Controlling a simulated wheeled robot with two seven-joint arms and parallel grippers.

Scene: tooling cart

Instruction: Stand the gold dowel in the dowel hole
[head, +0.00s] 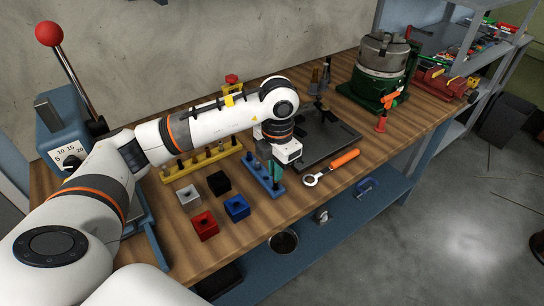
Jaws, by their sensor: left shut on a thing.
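My left gripper (275,163) points down over the right end of a small blue rack (255,171), beside a teal upright piece (276,170). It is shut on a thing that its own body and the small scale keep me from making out. I cannot pick out the gold dowel anywhere. Small blocks stand on the wooden bench in front: silver (189,197), black (219,183), red (205,225) and blue (236,207). Some show a hole on top, but I cannot tell which is the dowel hole. My right gripper is not in view.
A yellow rack (173,176) with several dark pegs stands behind the blocks. A green-based chuck (381,70) stands back right. Bare wood lies around the blocks.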

